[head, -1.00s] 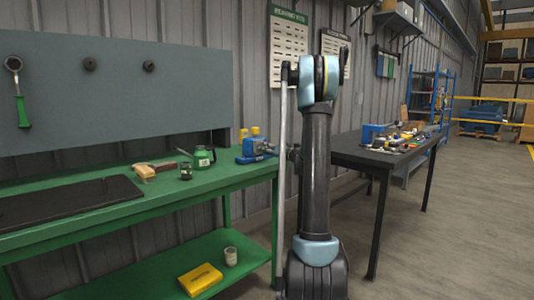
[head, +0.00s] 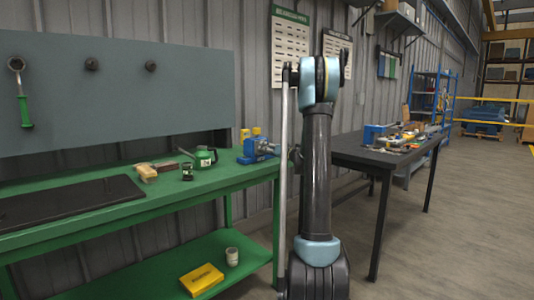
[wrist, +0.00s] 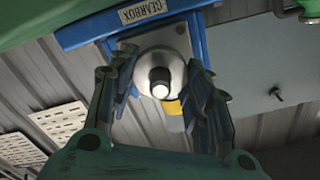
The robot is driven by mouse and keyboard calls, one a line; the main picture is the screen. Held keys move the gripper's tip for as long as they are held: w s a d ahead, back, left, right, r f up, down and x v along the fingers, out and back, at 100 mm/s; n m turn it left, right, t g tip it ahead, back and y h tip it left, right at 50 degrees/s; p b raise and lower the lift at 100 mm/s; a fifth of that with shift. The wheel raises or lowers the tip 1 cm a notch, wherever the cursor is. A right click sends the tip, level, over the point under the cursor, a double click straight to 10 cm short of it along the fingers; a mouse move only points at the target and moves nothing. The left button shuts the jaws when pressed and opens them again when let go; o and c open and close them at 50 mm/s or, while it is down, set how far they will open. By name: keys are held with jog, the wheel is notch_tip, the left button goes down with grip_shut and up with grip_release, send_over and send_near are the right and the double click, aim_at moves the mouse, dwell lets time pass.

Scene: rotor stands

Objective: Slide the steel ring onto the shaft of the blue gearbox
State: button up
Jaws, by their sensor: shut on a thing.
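The blue gearbox (head: 257,149) stands at the right end of the green bench. In the wrist view its blue body (wrist: 90,30) with the word GEARBOX shows beyond my gripper (wrist: 165,85). My gripper's two dark ribbed fingers are shut on the shiny steel ring (wrist: 174,62), one on each side. The bright round end of the shaft (wrist: 160,90) shows within the ring's dark hole. I cannot tell how far the ring is along the shaft. In the head view my arm hides most of the gripper and the ring.
Yellow-topped bottles (head: 256,131) stand behind the gearbox. A dark table (head: 350,152) with tools is at right.

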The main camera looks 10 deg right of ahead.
jog(key=shift+w+a, duration=0.4)
jog(key=shift+w, duration=0.1)
dwell(0.3)
jog(key=o, duration=1.1)
jog(key=shift+o, duration=0.4)
jog(key=o, duration=0.4)
jog(key=shift+d, duration=0.1)
jog(key=shift+v, duration=4.45)
